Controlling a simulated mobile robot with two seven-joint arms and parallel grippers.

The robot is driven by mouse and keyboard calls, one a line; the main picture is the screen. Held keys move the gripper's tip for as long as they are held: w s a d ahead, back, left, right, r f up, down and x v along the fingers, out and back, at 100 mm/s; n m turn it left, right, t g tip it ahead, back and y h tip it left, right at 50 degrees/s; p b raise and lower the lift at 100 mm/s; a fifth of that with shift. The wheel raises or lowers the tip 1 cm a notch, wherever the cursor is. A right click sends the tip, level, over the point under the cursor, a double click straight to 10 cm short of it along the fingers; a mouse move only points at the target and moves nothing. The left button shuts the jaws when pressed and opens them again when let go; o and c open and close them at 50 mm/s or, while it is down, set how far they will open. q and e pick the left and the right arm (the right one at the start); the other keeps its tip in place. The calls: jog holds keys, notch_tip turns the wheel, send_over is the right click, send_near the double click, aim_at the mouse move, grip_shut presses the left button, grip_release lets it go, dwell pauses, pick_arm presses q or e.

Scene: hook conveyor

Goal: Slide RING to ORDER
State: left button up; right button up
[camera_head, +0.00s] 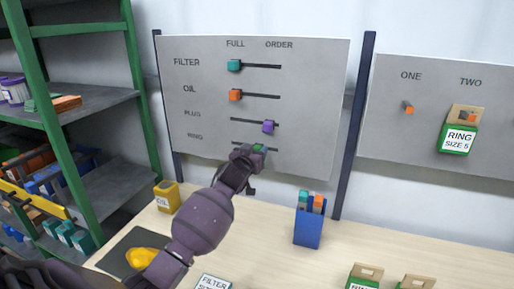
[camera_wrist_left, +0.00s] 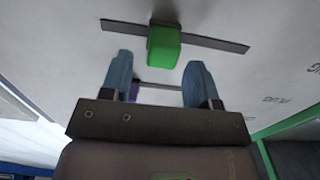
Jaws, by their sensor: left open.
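The grey board (camera_head: 210,115) has rows FILTER, OIL, PLUG and RING, under FULL and ORDER. The green RING slider (camera_wrist_left: 164,47) sits near the middle of its slot (camera_wrist_left: 222,44). In the head view a bit of the green slider (camera_head: 259,148) shows by my gripper, which hides most of the RING slot. My left gripper (camera_head: 255,152) is open at the RING row. In the wrist view its two blue-grey fingers (camera_wrist_left: 159,62) stand on either side of the slider's near end, with a gap at each side. My right gripper is not in view.
The purple PLUG slider (camera_head: 268,126) is toward ORDER, just above my gripper. The teal FILTER slider (camera_head: 234,65) and orange OIL slider (camera_head: 235,95) are at FULL. A blue bin (camera_head: 308,228) and yellow OIL box (camera_head: 167,196) stand on the table below.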

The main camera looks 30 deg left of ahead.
pick_arm(q)
jog(key=shift+x, duration=1.3)
jog(key=shift+c, duration=0.4)
grip_shut()
